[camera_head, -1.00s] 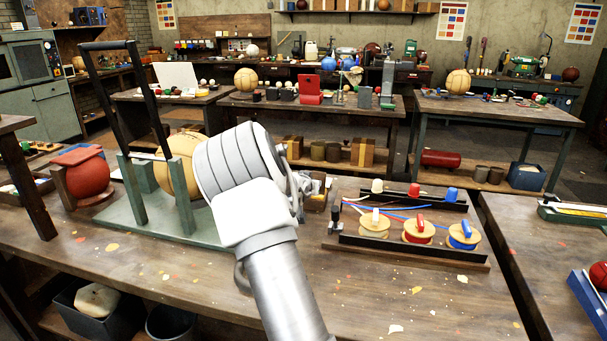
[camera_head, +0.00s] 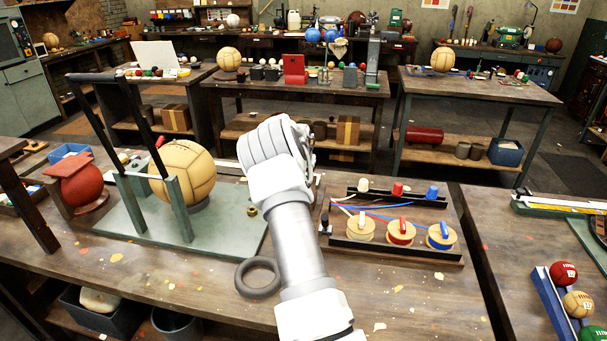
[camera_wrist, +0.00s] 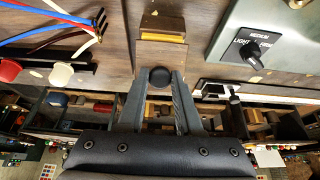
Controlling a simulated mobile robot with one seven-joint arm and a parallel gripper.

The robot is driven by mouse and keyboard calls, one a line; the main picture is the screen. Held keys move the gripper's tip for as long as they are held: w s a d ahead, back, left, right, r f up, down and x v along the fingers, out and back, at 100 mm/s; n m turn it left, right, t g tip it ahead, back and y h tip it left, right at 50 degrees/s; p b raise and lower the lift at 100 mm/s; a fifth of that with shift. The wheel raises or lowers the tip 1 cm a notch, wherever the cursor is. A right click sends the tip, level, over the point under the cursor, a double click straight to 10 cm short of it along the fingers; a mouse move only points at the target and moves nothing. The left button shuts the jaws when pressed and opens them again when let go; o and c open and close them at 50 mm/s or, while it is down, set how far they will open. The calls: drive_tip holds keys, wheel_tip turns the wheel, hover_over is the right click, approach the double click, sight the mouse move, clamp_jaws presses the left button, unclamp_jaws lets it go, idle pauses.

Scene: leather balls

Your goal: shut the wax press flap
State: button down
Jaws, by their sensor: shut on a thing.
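In the wrist view, my gripper (camera_wrist: 160,80) has its two grey fingers closed around a round black knob (camera_wrist: 160,76). Directly beyond the knob is a small wooden block with a yellow layer (camera_wrist: 163,38), which looks like the wax press. Which wooden part is its flap, and how far it is tilted, I cannot tell. In the head view, my wrist (camera_head: 275,150) reaches over the bench and hides the fingertips and most of the press.
A green stand (camera_head: 135,225) with a tan ball (camera_head: 182,172) and tall black handle is left of my arm. A spool rack (camera_head: 395,240) is close on the right. A dark ring (camera_head: 258,277) lies on the bench (camera_head: 180,290) in front.

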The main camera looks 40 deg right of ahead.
drive_tip(key=shift+w+d+g+y+p, duration=0.2)
drive_tip(key=shift+d+g+y+p, duration=0.15)
drive_tip(key=shift+g+y+p, duration=0.3)
drive_tip(key=shift+w+d+f+g+y+p, duration=0.25)
drive_tip(key=shift+g+y+p, duration=0.15)
drive_tip(key=shift+p, duration=0.4)
drive_tip(key=c, duration=0.6)
unclamp_jaws()
drive_tip(key=b+v, duration=0.1)
drive_tip(key=v, duration=1.6)
drive_tip(key=shift+s+r, duration=0.15)
drive_tip(key=shift+r, duration=0.05)
